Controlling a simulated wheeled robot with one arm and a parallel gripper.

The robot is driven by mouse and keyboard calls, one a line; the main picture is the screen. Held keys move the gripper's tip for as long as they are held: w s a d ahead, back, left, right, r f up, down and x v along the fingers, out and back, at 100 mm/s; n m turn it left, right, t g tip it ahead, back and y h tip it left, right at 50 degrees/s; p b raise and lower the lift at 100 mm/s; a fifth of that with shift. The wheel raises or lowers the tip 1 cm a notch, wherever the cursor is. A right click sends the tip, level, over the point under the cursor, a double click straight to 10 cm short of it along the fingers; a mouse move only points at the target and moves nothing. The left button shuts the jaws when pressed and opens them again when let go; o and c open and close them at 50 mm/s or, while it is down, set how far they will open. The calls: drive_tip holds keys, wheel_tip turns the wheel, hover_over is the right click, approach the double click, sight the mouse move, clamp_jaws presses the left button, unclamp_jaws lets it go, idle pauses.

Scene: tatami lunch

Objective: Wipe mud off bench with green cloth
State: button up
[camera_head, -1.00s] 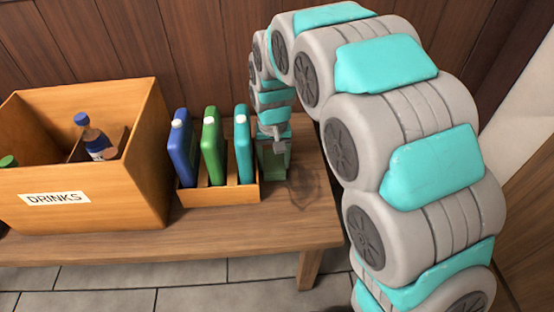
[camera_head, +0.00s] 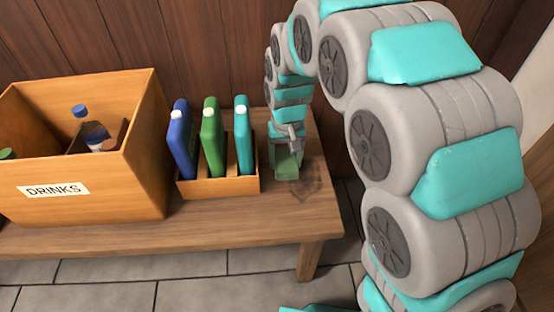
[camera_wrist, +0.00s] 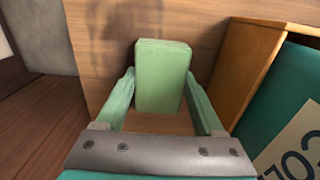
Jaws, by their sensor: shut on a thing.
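My gripper (camera_head: 287,158) is shut on the green cloth (camera_head: 286,167), a pale green block-shaped pad, at the right part of the wooden bench (camera_head: 230,218). In the wrist view the cloth (camera_wrist: 162,75) sits between the two green fingers (camera_wrist: 160,105). The dark mud smear (camera_head: 308,184) lies on the bench top just right of and in front of the cloth. In the wrist view the mud (camera_wrist: 115,22) shows faintly beyond the cloth, to the upper left. Whether the cloth touches the bench is hard to tell.
A wooden rack (camera_head: 218,187) with blue, green and teal cartons (camera_head: 243,138) stands close left of my gripper. A wooden box labelled DRINKS (camera_head: 100,185) with bottles stands farther left.

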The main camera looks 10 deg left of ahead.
sight(303, 166)
drive_tip(key=shift+w+d+f, duration=0.1)
drive_tip(key=shift+w+d, duration=0.1)
drive_tip(key=shift+d, duration=0.55)
drive_tip(key=shift+w+d+f, duration=0.1)
drive_tip(key=shift+w+d, duration=0.15)
drive_tip(key=shift+d, duration=0.5)
drive_tip(key=shift+w+d+f, duration=0.1)
drive_tip(key=shift+w+d, duration=0.1)
drive_tip(key=shift+d, duration=0.55)
